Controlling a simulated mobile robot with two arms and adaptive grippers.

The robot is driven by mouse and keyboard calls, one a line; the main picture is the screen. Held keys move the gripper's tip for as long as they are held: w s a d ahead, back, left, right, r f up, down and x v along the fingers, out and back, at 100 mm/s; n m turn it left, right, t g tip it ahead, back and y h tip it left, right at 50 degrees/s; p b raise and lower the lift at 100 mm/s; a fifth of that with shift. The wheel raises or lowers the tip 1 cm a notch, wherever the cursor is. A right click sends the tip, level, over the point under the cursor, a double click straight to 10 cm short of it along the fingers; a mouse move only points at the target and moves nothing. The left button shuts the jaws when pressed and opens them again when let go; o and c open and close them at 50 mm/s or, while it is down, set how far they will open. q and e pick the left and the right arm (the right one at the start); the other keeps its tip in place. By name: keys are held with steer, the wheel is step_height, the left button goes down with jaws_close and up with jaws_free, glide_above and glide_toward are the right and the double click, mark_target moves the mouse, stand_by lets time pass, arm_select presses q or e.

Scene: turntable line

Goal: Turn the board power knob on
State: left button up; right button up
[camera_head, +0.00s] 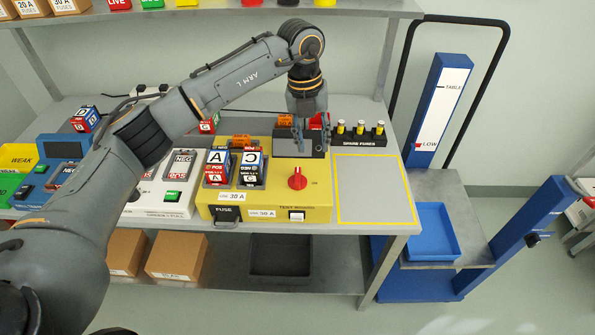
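The yellow test board (262,204) lies on the bench. Its red power knob (297,178) sits on the right part of its top, with a small marking beside it. My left gripper (311,146) points down above the back of the board, beyond the knob and apart from it. Its fingers look spread, with nothing seen between them but the dark-faced grey unit (288,143) behind. The gripper partly hides that unit. The knob is in full view. My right gripper is not in view.
Battery-like blocks marked A and C (250,166) stand in the board left of the knob. Spare fuses (360,132) stand at the back right. A yellow-outlined area (372,188) right of the board is empty. A blue tray (432,232) rests on a lower cart.

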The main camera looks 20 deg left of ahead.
mark_target(298, 175)
arm_select(q)
steer(key=shift+n+y, duration=0.4)
steer(key=shift+y, duration=0.4)
steer(key=a+f+p, duration=0.1)
steer(key=f, duration=0.3)
steer(key=a+f+p, duration=0.1)
steer(key=f, duration=0.3)
steer(key=a+f+p, duration=0.1)
steer(key=f, duration=0.3)
steer(key=shift+w+a+f+p, duration=0.15)
steer(key=shift+w+a+p, duration=0.05)
steer(key=shift+a+p, duration=0.1)
jaws_close()
